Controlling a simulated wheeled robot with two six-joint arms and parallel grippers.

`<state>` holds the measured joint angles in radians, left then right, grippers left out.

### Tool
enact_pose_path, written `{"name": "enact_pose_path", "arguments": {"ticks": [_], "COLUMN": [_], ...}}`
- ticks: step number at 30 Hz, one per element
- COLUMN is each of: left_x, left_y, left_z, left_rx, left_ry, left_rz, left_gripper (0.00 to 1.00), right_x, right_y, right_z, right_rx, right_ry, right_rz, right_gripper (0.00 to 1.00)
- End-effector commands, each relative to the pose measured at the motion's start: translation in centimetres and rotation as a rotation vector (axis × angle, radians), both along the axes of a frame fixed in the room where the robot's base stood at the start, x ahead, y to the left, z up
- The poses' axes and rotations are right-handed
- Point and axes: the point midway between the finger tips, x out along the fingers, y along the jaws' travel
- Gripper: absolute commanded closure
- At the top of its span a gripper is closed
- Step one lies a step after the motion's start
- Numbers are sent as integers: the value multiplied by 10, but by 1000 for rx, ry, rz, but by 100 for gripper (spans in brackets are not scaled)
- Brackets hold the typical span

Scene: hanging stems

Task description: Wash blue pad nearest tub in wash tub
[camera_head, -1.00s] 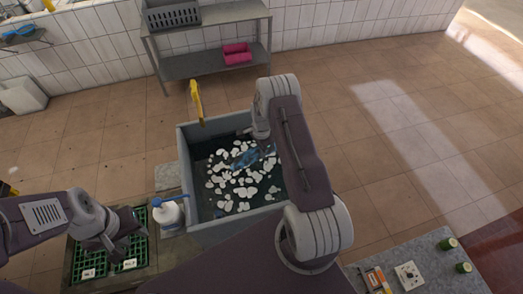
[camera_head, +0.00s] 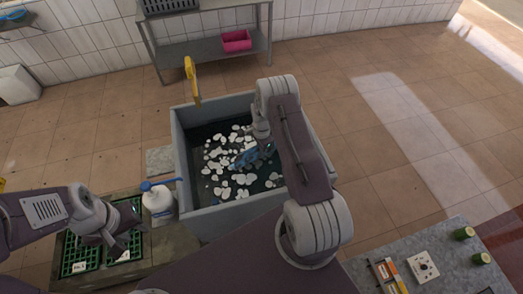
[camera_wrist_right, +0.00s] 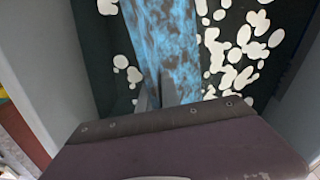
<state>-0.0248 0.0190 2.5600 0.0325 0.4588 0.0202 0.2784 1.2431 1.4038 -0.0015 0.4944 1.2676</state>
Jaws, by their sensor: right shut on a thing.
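The wash tub (camera_head: 179,150) is a grey rectangular basin of dark water with white foam patches. The blue pad (camera_head: 246,160) is in it, at the foamy water. In the right wrist view the blue pad (camera_wrist_right: 165,45) looks mottled blue and dark, and runs up from between the fingers. My right gripper (camera_wrist_right: 165,92) is shut on the pad's near end, inside the tub; in the head view my arm partly hides it. My left gripper (camera_head: 122,243) hangs over the green trays left of the tub; its fingers are too small to judge.
A white bottle with a blue top (camera_head: 158,199) stands left of the tub. Green trays (camera_head: 80,252) lie at lower left. A grey counter (camera_head: 440,262) with green cans is at lower right. A shelf with a pink bin (camera_head: 236,40) stands behind. Floor at right is clear.

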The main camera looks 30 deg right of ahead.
Motion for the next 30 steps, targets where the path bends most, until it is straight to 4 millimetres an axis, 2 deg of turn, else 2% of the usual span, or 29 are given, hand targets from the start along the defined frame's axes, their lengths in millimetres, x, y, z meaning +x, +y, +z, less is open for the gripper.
{"name": "enact_pose_path", "arguments": {"ticks": [1,21,30], "left_x": [0,0,0], "left_y": [0,0,0], "left_z": [-12,-84,-99], "left_rx": [0,0,0], "left_ry": [0,0,0], "left_rz": [0,0,0], "left_gripper": [64,64,64], "right_x": [0,0,0], "right_y": [0,0,0], "right_z": [-12,-94,-111], "right_rx": [0,0,0], "right_ry": [0,0,1], "right_rz": [0,0,0], "right_gripper": [100,100,100]}}
